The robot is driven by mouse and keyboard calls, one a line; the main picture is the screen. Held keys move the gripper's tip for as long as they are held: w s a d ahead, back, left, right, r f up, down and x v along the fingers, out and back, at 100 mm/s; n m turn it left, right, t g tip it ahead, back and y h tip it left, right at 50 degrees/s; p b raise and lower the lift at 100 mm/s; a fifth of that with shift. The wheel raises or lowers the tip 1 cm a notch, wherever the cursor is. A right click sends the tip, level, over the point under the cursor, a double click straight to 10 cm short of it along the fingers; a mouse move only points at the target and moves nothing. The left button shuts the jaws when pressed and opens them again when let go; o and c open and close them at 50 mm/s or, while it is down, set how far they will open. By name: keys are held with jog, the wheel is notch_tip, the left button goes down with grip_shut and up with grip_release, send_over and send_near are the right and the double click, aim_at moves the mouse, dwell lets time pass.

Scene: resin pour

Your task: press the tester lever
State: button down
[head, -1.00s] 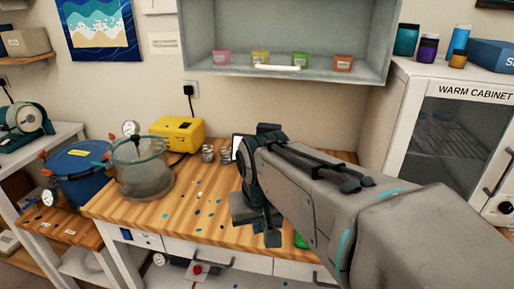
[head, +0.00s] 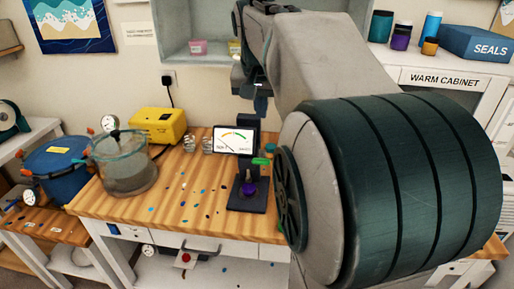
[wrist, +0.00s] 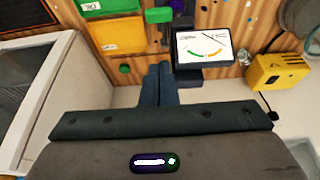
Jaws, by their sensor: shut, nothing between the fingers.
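The tester is a dark stand (head: 257,132) on the wooden bench, with a white dial screen (head: 234,140) showing a coloured arc and needle. Its green lever (head: 261,161) sticks out at the right of the screen, and a purple piece (head: 249,189) sits on its base. The wrist view also shows the screen (wrist: 203,46) and the green lever (wrist: 158,15). My gripper (head: 260,108) is above the tester, apart from the lever. In the wrist view its fingers (wrist: 160,68) are together and empty, beside the screen.
A yellow box (head: 157,124), small jars (head: 190,143) and a clear chamber (head: 122,172) stand left of the tester. Green (wrist: 105,6) and orange (wrist: 118,36) containers show in the wrist view. The warm cabinet (head: 459,80) is at right. A wall cupboard (head: 190,25) hangs behind.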

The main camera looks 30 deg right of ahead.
jog(key=p, duration=0.1)
send_over(262, 159)
jog(key=f, duration=0.9)
jog(key=shift+w+d+f, duration=0.1)
jog(key=shift+w+f, duration=0.1)
jog(key=shift+f, duration=0.2)
jog(key=shift+s+a+f, duration=0.15)
jog(key=shift+s+f, duration=0.1)
jog(key=shift+f, duration=0.25)
jog(key=shift+s+a+f, duration=0.15)
jog(key=shift+s+f, duration=0.1)
jog(key=shift+f, duration=0.2)
jog(key=shift+s+a+f, duration=0.2)
jog(key=shift+s+f, duration=0.05)
jog(key=shift+f, duration=0.4)
jog(key=shift+f, duration=0.15)
